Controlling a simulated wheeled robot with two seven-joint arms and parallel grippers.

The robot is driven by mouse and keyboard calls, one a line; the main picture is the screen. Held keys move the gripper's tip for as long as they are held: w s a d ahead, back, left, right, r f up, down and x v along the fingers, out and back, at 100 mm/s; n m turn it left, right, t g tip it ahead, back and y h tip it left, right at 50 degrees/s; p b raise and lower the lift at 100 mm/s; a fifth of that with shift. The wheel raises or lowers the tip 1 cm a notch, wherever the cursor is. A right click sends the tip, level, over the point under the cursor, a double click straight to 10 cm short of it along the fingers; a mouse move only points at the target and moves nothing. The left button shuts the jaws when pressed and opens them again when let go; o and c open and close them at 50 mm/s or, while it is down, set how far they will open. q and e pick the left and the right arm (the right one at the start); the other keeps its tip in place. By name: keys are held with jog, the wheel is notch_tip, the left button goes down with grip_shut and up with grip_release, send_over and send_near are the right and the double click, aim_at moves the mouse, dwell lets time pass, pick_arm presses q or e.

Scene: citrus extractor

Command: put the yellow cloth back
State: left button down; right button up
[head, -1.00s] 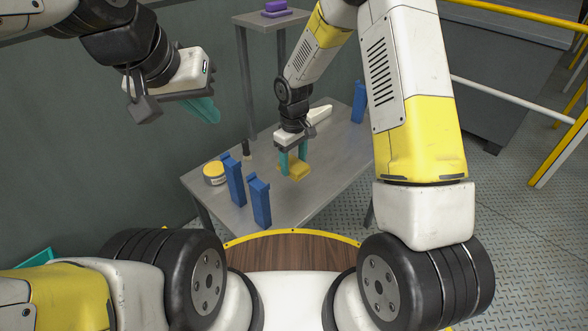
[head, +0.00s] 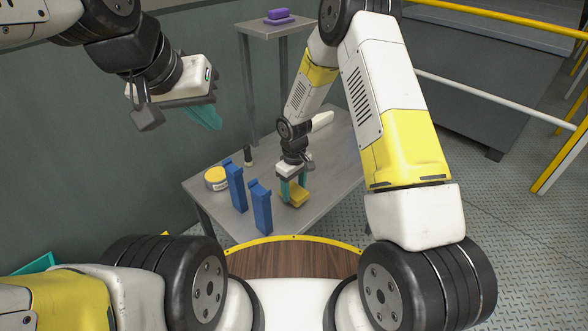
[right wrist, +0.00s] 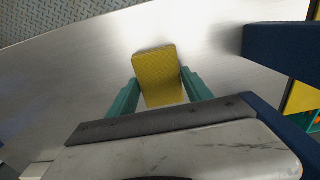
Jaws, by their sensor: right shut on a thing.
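The yellow cloth (head: 300,197) is a small folded yellow pad over the front part of the metal table (head: 322,172). My right gripper (head: 291,190) points down and is shut on it. In the right wrist view the cloth (right wrist: 157,75) sits between the two teal fingers and sticks out beyond them. I cannot tell whether it touches the tabletop. My left gripper (head: 205,115) hangs at the upper left, away from the table. Only part of its teal fingers shows, so its opening is unclear.
Two blue upright posts (head: 235,186) (head: 261,207) stand left of the cloth. A yellow-lidded tin (head: 216,178) and a small black bottle (head: 248,155) are behind them. A white object (head: 322,121) lies farther back. A purple item (head: 279,15) rests on a stand. The table's right side looks clear.

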jog(key=shift+f, duration=0.35)
jog(key=shift+f, duration=0.3)
jog(key=o, duration=1.3)
